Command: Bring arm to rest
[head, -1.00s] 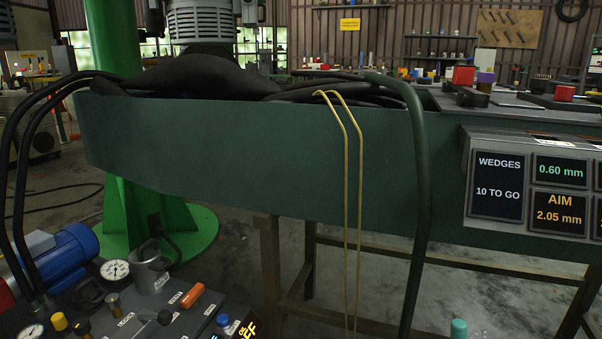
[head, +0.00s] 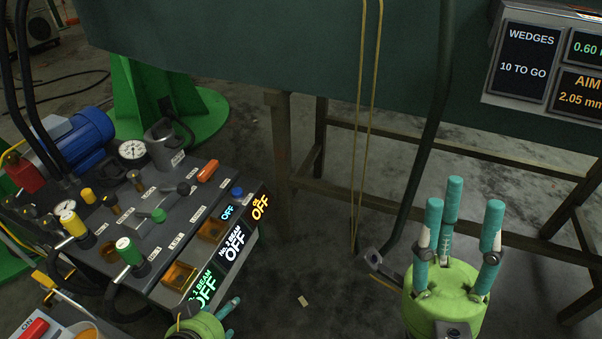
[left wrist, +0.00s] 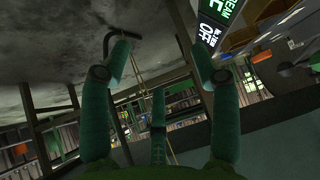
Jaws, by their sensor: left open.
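My right gripper (head: 461,200) shows at the lower right of the head view. Its lime-green palm points its three teal fingers upward, apart, with nothing between them. My left gripper (head: 231,316) shows only partly at the bottom edge of the head view, beside the control console's front. In the left wrist view, the left gripper's (left wrist: 158,72) three fingers are spread and empty. The rest of both arms is mostly hidden.
A control console (head: 150,215) with levers, gauges and OFF displays stands at the left. A dark green bench panel (head: 270,50) on a frame (head: 281,150) spans the back. Yellow cords (head: 364,120) and a dark hose (head: 425,160) hang down. A screen (head: 528,65) reads "10 TO GO".

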